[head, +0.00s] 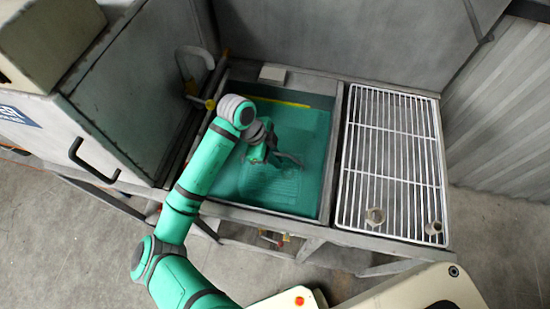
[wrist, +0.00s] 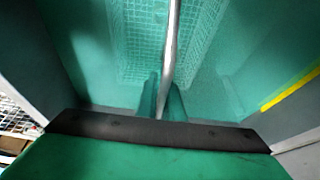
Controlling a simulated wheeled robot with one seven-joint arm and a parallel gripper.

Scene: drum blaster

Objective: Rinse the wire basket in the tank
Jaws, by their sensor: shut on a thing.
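The tank (head: 314,135) is a square basin of green water in the middle of the head view. The wire basket (head: 268,186) shows faintly in the water below my gripper (head: 279,157); its fine mesh also shows in the wrist view (wrist: 140,45). My gripper, also in the wrist view (wrist: 163,88), is shut on the basket's pale metal handle (wrist: 172,42), which runs up between the fingers. The basket looks under the water surface, its mesh blurred. Whether it touches the tank floor I cannot tell.
A grey hooded cabinet (head: 130,95) with a black handle stands to the left. A yellow strip (head: 280,101) runs along the tank's back wall.

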